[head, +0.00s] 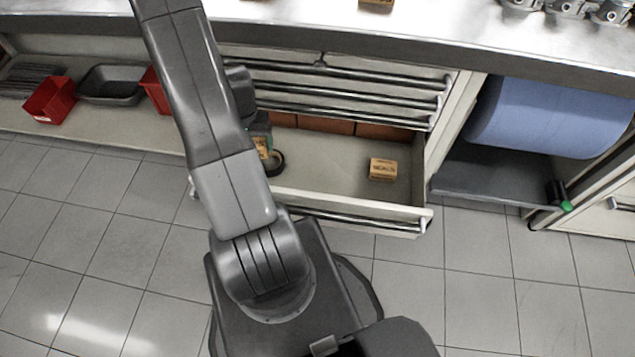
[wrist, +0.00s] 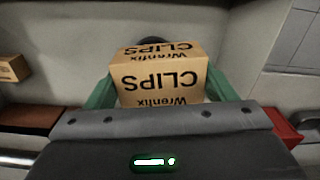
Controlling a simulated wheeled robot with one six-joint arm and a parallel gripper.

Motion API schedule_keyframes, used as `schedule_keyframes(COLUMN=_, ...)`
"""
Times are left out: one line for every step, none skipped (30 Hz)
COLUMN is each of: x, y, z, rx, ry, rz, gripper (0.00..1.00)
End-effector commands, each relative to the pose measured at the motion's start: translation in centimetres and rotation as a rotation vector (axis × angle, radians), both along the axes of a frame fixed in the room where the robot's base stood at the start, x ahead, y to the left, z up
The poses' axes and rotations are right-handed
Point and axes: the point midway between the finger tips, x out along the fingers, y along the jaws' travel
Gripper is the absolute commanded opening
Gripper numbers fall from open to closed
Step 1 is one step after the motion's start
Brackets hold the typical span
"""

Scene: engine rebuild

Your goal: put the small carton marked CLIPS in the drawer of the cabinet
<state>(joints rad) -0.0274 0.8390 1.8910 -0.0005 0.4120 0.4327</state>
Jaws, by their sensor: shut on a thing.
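The small carton marked CLIPS (wrist: 162,80) is held between the green fingers of my gripper (wrist: 158,88) in the wrist view. In the head view the carton (head: 261,147) shows only partly beside my arm, at the left part of the open drawer (head: 330,160). My gripper (head: 259,132) is largely hidden there by my arm. I cannot tell whether the carton touches the drawer floor. The cabinet (head: 455,110) has its lower drawer pulled out, with shut drawers above.
Another carton (head: 383,169) lies at the drawer's right, also in the wrist view (wrist: 14,68). A black ring (head: 276,163) lies near the held carton. Reddish-brown blocks (head: 325,124) line the drawer's back. The drawer's middle is free. The worktop (head: 440,35) overhangs it.

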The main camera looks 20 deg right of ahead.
Motion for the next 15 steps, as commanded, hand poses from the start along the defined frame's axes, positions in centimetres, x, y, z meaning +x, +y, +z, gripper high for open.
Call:
schedule_keyframes(x=-0.5, y=-0.3, z=-2.7, rx=0.0, ry=0.0, rz=-0.022, gripper=0.52)
schedule_keyframes(x=-0.8, y=-0.4, z=-3.4, rx=0.0, ry=0.001, rz=-0.035, gripper=0.52)
schedule_keyframes(x=-1.2, y=-0.6, z=-4.3, rx=0.0, ry=0.001, rz=-0.05, gripper=0.52)
schedule_keyframes(x=-1.4, y=-0.7, z=-5.0, rx=0.0, ry=0.0, rz=-0.062, gripper=0.52)
schedule_keyframes(x=-1.7, y=-0.8, z=-5.6, rx=0.0, ry=0.0, rz=-0.073, gripper=0.52)
schedule_keyframes(x=-2.0, y=-0.9, z=-6.3, rx=0.0, ry=0.0, rz=-0.086, gripper=0.52)
schedule_keyframes(x=-2.2, y=-1.0, z=-6.7, rx=0.0, ry=0.0, rz=-0.096, gripper=0.52)
schedule_keyframes(x=-2.3, y=-1.1, z=-7.1, rx=0.0, ry=0.0, rz=-0.105, gripper=0.52)
schedule_keyframes(x=-2.6, y=-1.2, z=-7.6, rx=0.0, ry=0.0, rz=-0.115, gripper=0.52)
schedule_keyframes(x=-2.7, y=-1.3, z=-7.9, rx=0.0, ry=0.0, rz=-0.121, gripper=0.52)
schedule_keyframes(x=-2.8, y=-1.3, z=-8.2, rx=0.0, ry=-0.001, rz=-0.127, gripper=0.52)
schedule_keyframes(x=-3.0, y=-1.4, z=-8.4, rx=0.0, ry=-0.001, rz=-0.133, gripper=0.52)
schedule_keyframes(x=-3.0, y=-1.4, z=-8.5, rx=0.0, ry=-0.001, rz=-0.137, gripper=0.52)
schedule_keyframes(x=-3.1, y=-1.5, z=-8.6, rx=0.0, ry=-0.001, rz=-0.141, gripper=0.52)
schedule_keyframes(x=-3.2, y=-1.6, z=-8.7, rx=0.0, ry=-0.001, rz=-0.144, gripper=0.52)
